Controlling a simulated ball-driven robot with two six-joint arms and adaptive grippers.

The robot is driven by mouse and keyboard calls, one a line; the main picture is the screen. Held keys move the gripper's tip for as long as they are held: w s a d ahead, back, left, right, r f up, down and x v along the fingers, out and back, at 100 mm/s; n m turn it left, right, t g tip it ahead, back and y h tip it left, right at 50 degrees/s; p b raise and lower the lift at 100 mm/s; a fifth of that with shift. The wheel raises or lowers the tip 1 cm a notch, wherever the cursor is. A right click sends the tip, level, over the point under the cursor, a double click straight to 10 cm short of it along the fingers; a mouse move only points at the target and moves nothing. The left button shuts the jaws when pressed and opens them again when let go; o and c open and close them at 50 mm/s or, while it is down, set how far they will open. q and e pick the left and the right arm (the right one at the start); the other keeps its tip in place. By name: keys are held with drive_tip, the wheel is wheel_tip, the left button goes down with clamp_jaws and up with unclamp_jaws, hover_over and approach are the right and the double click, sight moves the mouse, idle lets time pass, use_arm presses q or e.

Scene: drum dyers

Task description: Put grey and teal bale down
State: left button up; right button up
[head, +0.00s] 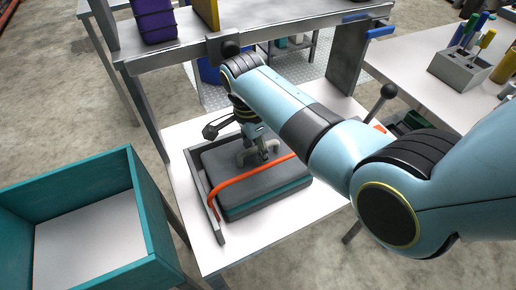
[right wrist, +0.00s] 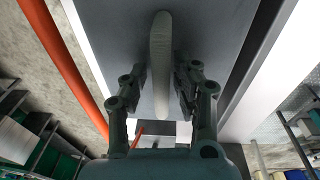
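The grey and teal bale (head: 237,178) is a flat dark block with a teal band round its lower side. It lies level within a dark grey frame (head: 221,230) on the white table; whether it touches the bottom is hidden. My right gripper (head: 259,152) reaches down to the pale handle on the bale's top. In the right wrist view the fingers (right wrist: 161,88) stand close on both sides of this handle (right wrist: 160,55), with the grey bale top (right wrist: 205,35) behind it. My left gripper is out of view.
An orange bar (head: 238,183) curves across in front of the bale and also shows in the right wrist view (right wrist: 75,75). A teal-walled bin (head: 75,185) stands at left. A metal shelf (head: 290,25) crosses behind. A tool block (head: 460,72) stands at right.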

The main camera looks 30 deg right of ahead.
wheel_tip(320, 180, up, 12)
drive_tip(key=a, duration=0.1)
drive_tip(key=shift+w, duration=0.45)
idle(0.4)
